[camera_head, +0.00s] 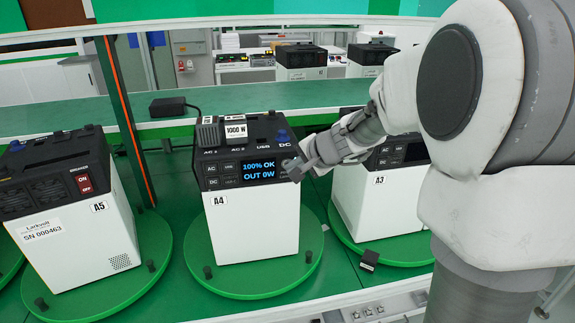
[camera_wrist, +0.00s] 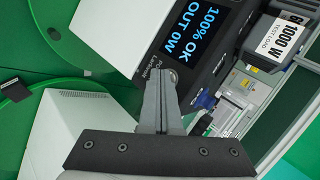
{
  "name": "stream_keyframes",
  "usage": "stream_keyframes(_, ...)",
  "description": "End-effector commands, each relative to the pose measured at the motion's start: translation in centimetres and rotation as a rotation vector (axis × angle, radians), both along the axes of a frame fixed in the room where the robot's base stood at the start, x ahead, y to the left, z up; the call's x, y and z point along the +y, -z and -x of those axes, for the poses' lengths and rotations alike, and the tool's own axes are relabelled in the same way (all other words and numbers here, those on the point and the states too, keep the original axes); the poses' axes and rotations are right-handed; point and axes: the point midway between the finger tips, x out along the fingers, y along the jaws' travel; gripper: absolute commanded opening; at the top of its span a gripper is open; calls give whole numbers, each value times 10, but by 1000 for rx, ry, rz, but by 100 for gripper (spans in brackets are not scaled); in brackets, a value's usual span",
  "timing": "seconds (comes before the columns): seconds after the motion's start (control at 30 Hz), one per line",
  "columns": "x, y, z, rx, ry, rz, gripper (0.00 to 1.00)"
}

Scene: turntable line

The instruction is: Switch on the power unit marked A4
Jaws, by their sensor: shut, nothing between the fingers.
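The power unit marked A4 (camera_head: 257,226) stands on a green round turntable plate, its label on the white front. Its display (camera_head: 259,170) is lit and reads "100% OK" and "OUT 0W"; the display (camera_wrist: 190,38) also shows in the wrist view. My gripper (camera_head: 294,172) is shut and empty at the right end of A4's dark front panel. In the wrist view its fingertips (camera_wrist: 160,72) are beside a small round button (camera_wrist: 173,76) near the "Power" lettering. I cannot tell whether they touch it.
A grey test load (camera_head: 209,133) marked 1000 W is plugged into A4's top. Unit A5 (camera_head: 75,245) stands left, and unit A3 (camera_head: 380,205) stands right, partly behind my arm. A dark post (camera_head: 125,120) rises between A5 and A4. A black adapter (camera_head: 168,107) lies behind.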

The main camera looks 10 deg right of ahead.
Motion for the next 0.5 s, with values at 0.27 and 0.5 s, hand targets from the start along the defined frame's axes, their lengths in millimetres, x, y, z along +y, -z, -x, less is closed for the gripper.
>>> stream_keyframes(0.27, 0, 0, 0, 0, 1, 1, 0)
stream_keyframes(0.5, 0, 1, 9, -2, 1, 1, 0)
